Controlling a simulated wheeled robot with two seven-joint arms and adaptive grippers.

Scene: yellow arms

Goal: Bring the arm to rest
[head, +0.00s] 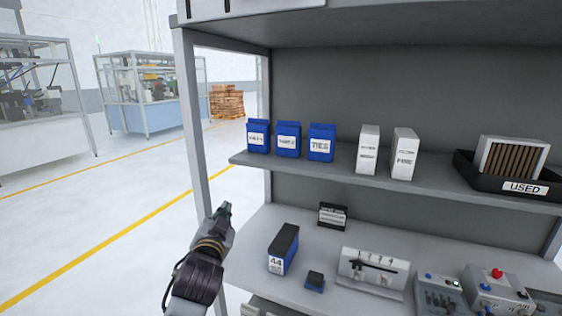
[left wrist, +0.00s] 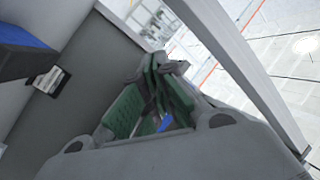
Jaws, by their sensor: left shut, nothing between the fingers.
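My left gripper (head: 225,210) is at the lower left of the head view, in front of the rack's left post. Its fingers point up and away, and nothing is between them. In the left wrist view the green-padded fingers (left wrist: 158,85) come together at their tips; the gripper is shut. It touches nothing that I can see. My right gripper is not in the head view.
The grey rack (head: 190,130) has an upper shelf (head: 430,188) with blue bins, white boxes and a black tray marked USED (head: 465,170). A blue-black box (head: 284,248) and control boxes (head: 497,290) stand on the lower surface. Open floor (head: 100,210) lies left.

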